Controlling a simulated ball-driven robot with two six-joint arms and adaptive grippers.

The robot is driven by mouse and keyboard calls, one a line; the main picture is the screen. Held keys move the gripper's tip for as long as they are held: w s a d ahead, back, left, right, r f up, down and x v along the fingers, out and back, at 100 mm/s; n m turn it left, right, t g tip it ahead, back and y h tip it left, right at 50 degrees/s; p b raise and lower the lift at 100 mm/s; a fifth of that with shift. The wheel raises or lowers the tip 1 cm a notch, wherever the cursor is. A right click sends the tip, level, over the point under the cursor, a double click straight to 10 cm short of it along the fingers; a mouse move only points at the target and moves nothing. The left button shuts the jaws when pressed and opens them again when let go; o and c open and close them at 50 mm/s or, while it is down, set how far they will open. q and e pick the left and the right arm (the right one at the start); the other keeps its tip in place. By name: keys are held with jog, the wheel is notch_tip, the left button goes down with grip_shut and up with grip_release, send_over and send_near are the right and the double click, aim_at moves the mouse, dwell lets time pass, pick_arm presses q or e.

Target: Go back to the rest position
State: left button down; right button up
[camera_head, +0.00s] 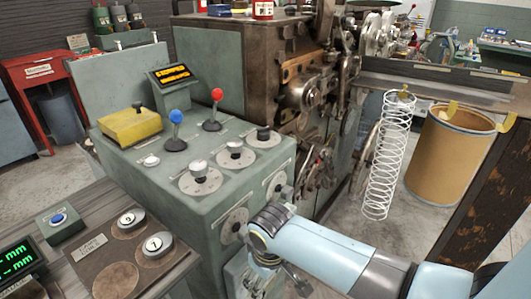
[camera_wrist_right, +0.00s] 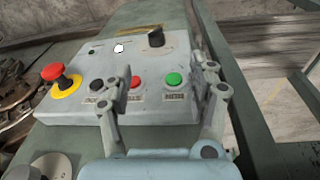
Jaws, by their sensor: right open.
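My right arm comes in from the lower right in the head view, its light-blue links in front of the green machine cabinet (camera_head: 205,200). Its gripper hangs low at the cabinet's front side and is mostly hidden behind the wrist. In the right wrist view the right gripper (camera_wrist_right: 168,85) is open and empty, with its two fingers spread. Beyond the fingers is a grey button panel (camera_wrist_right: 150,62) with a red emergency stop (camera_wrist_right: 52,72), a green button (camera_wrist_right: 173,79), a red button and a black knob (camera_wrist_right: 156,37). My left gripper is in neither view.
The cabinet top carries a blue-knobbed lever (camera_head: 176,118), a red-knobbed lever (camera_head: 217,96), several dials and a yellow box (camera_head: 130,124). A white coil spring (camera_head: 388,160) hangs at the right, beside a brown drum (camera_head: 445,155).

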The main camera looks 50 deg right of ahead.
dwell(0.5)
jog(key=s+f+b, duration=0.7)
jog(key=s+f, duration=0.8)
jog(key=f, duration=0.2)
jog(key=s+d+f+b, duration=0.1)
jog(key=s+f+b, duration=0.6)
jog(key=s+f, duration=0.8)
notch_tip(320, 180, down, 3)
jog(key=shift+s+f+n+g+b, duration=0.2)
jog(key=shift+s+n+g+b, duration=0.1)
jog(key=shift+s+g+b, duration=0.1)
